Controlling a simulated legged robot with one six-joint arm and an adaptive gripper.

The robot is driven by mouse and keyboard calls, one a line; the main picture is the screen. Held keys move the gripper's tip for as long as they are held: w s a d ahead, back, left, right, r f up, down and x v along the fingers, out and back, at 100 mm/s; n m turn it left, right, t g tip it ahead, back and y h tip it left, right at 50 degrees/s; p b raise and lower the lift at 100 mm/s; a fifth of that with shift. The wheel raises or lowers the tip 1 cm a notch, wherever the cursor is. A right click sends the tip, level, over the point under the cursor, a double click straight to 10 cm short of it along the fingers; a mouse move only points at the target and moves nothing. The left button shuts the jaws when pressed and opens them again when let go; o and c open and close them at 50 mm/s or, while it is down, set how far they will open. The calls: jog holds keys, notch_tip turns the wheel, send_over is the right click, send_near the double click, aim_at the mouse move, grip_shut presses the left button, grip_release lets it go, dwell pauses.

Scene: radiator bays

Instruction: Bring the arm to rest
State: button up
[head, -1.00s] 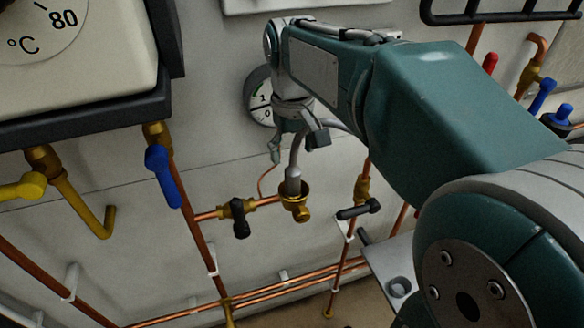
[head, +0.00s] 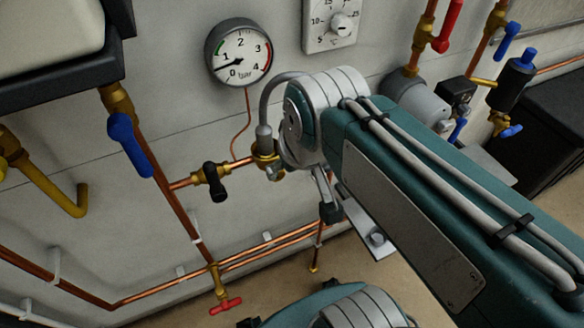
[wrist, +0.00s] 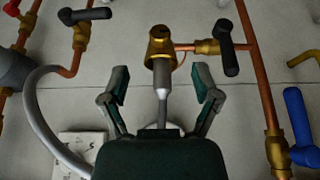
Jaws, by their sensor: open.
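My arm reaches in from the right in the head view, with its teal link crossing the lower right. My gripper (wrist: 163,92) shows in the wrist view with its two fingers spread apart and nothing between them touching. Beyond the fingers is a brass fitting (wrist: 162,45) with a grey hose end (wrist: 162,78) in it. In the head view the same brass fitting (head: 264,155) and hose (head: 264,130) are just left of my wrist, which partly hides them. The gripper's fingers are mostly hidden there behind the wrist.
A pressure gauge (head: 239,52) and a dial box (head: 333,24) are on the wall above. A black-handled valve (head: 214,181), a blue handle (head: 128,143), a red tap (head: 225,306) and copper pipes lie left. A grey pump (head: 415,105) and a black cylinder (head: 512,78) stand right.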

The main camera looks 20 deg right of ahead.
jog(key=shift+s+f+t, duration=0.4)
jog(key=shift+s+f, duration=0.45)
jog(key=shift+f, duration=0.2)
jog(key=shift+w, duration=0.1)
dwell(1.3)
